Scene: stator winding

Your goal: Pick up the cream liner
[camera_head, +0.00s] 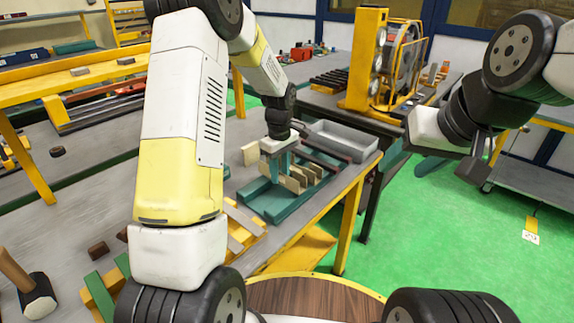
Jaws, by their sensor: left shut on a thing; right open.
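Several flat cream liners (291,183) stand upright in a teal rack (269,205) on the grey table. My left gripper (279,168) points down at the rack and is shut on a cream liner low among the others. Its fingertips are small and partly hidden, so the exact grip is hard to make out. My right gripper (480,157) is open and empty, held up over the green floor at the right, away from the table.
A grey bin (342,141) stands just behind the rack. A mallet (33,288), dark blocks and yellow-and-wood strips (243,222) lie to the left and front. A yellow winding machine (366,62) stands behind.

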